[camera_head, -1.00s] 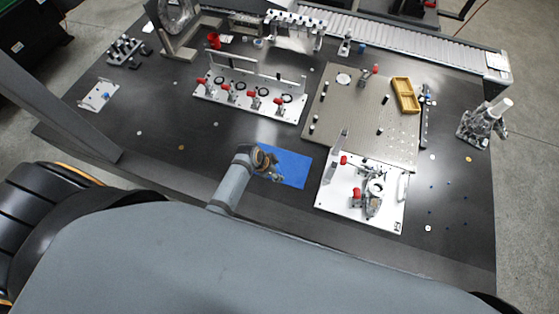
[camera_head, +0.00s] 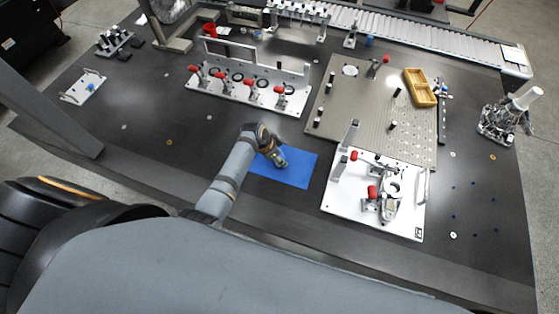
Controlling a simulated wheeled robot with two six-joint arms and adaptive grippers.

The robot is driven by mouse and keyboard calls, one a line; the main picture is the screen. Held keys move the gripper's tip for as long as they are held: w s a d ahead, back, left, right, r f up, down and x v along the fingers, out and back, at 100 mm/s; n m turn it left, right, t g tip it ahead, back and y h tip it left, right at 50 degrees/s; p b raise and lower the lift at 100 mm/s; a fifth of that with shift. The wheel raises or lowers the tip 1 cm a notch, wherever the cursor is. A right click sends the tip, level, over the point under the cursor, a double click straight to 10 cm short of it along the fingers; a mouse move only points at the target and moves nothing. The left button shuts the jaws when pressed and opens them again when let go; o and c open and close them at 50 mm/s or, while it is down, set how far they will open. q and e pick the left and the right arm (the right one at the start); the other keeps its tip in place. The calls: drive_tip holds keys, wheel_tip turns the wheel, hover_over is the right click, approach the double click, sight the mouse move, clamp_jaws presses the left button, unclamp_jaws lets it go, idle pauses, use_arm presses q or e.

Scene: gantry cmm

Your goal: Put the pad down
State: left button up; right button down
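A flat blue rectangle (camera_head: 297,173), the only pad-like thing I can make out, appears to lie on the dark table in front of me. My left arm reaches in from the lower left, and its gripper (camera_head: 280,161) is over the far-left part of the blue rectangle, hiding some of it. The fingers are small and point down and right. I cannot tell whether they touch the blue surface, hold a small thing, or are open or shut. My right gripper is not in view.
A white fixture board (camera_head: 338,202) with red-tipped clamps stands just right of the blue rectangle. Behind are a white clamp rail (camera_head: 235,94), a grey perforated plate (camera_head: 350,105) and a yellow tray (camera_head: 420,88). The table left of the arm is mostly clear.

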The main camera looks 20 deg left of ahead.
use_arm(q)
drive_tip(key=shift+f, duration=0.4)
drive_tip(key=o, duration=1)
drive_tip(key=shift+r+p, duration=0.2)
drive_tip(key=shift+p, duration=0.1)
drive_tip(key=v, duration=1.1)
drive_tip(key=shift+s+a+r, duration=0.15)
drive_tip(key=shift+a+r, duration=0.05)
drive_tip(key=shift+r, duration=0.15)
